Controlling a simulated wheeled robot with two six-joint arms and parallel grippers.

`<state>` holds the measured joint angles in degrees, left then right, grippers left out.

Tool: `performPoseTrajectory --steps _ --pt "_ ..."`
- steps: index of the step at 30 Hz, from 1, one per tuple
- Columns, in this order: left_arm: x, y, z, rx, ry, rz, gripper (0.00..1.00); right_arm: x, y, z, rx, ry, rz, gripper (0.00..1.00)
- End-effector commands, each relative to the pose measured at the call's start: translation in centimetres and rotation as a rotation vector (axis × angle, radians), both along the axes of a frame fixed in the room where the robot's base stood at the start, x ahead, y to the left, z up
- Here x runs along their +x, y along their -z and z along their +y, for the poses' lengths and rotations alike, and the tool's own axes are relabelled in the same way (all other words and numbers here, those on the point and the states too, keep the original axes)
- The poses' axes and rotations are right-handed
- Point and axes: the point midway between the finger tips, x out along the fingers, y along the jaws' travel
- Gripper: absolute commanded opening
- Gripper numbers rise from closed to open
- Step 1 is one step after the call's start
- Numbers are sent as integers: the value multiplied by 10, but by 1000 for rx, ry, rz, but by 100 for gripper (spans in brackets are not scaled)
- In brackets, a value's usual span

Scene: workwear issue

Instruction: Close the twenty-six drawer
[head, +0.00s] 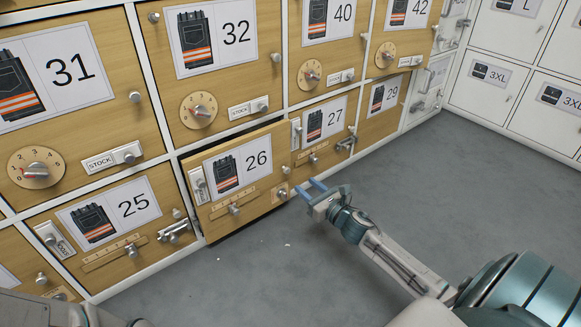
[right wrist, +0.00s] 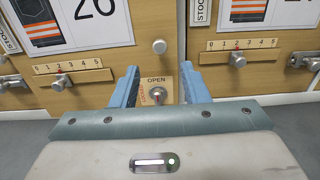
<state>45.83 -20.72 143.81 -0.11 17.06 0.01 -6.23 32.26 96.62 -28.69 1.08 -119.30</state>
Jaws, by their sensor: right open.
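The twenty-six drawer (head: 262,198) is in the lower row in the head view, its front standing out a little from the cabinet, with a dark gap along its left and lower edges. Its front bears a label, a slider, a round knob and a small plate marked OPEN with a metal turn-piece (right wrist: 157,95). My right gripper (head: 310,190) is open and empty at the drawer's lower right corner. In the right wrist view its blue fingers (right wrist: 168,90) stand either side of the OPEN plate; I cannot tell whether they touch the front. My left gripper is out of view.
Drawer 25 (head: 150,221) is to the left and drawer 27 (head: 340,125) to the right, with protruding latches and knobs. Doors 31 and 32 (head: 240,75) are above. White lockers (head: 500,90) stand at the far right. The grey floor (head: 290,270) in front is clear.

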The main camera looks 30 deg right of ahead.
Motion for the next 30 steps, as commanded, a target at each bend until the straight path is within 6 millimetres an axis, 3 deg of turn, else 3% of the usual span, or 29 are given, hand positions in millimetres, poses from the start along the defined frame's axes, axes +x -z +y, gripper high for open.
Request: performPoseTrajectory --steps 1,7,16,30 --pt "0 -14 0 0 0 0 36 4 -7 1 6 2 0 41" --pt "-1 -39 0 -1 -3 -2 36 32 -7 4 4 2 -2 41" --pt "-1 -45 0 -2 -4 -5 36 74 -1 6 2 1 -3 41" --pt "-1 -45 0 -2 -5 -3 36 84 0 7 1 0 -1 39"
